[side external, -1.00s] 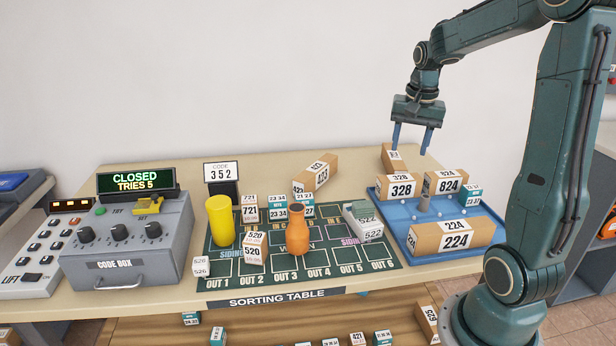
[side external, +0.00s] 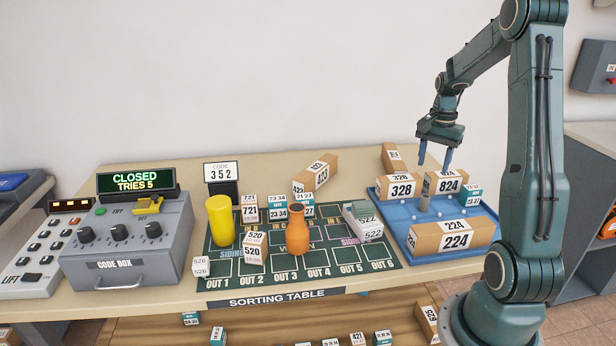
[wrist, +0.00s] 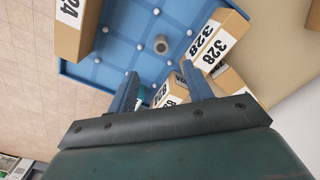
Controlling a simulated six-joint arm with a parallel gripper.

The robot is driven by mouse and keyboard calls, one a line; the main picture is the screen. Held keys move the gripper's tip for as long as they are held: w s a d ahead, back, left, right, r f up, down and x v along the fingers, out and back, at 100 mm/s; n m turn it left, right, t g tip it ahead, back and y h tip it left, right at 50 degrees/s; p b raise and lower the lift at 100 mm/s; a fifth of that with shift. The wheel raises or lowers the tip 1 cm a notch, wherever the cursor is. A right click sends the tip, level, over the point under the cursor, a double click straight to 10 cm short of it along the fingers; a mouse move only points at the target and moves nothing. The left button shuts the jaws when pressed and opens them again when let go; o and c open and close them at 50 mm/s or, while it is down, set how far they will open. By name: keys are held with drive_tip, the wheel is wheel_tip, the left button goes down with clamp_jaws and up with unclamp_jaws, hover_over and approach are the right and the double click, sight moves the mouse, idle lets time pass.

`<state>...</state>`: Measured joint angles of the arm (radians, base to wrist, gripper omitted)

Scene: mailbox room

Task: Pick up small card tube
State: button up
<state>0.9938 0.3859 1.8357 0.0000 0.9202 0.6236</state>
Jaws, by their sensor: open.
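The small card tube (side external: 424,203) is a short grey-brown cylinder standing upright in the blue tray (side external: 402,230), between the boxes. In the wrist view the tube (wrist: 161,45) shows its round end with a dark hole, just beyond my fingertips and roughly centred between them. My gripper (side external: 434,167) is open and empty, above the tray and the boxes at its back. In the wrist view my gripper (wrist: 160,70) has its two blue fingers apart, with nothing between them touching either one.
In the tray, box 328 (side external: 400,187) and box 824 (side external: 446,184) stand behind the tube, and box 224 (side external: 457,241) in front. A small teal-and-white box (side external: 470,195) is at right. An orange vase (side external: 297,236) and a yellow cup (side external: 220,223) stand left.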

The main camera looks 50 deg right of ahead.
sight(426, 196)
drive_tip(key=shift+f, duration=3.55)
drive_tip(key=shift+w+d+f, duration=0.1)
drive_tip(key=shift+f, duration=2.45)
drive_tip(key=c, duration=1.1)
drive_tip(key=shift+o, duration=0.2)
drive_tip(key=shift+r, duration=0.15)
wheel_tip(426, 196, up, 20)
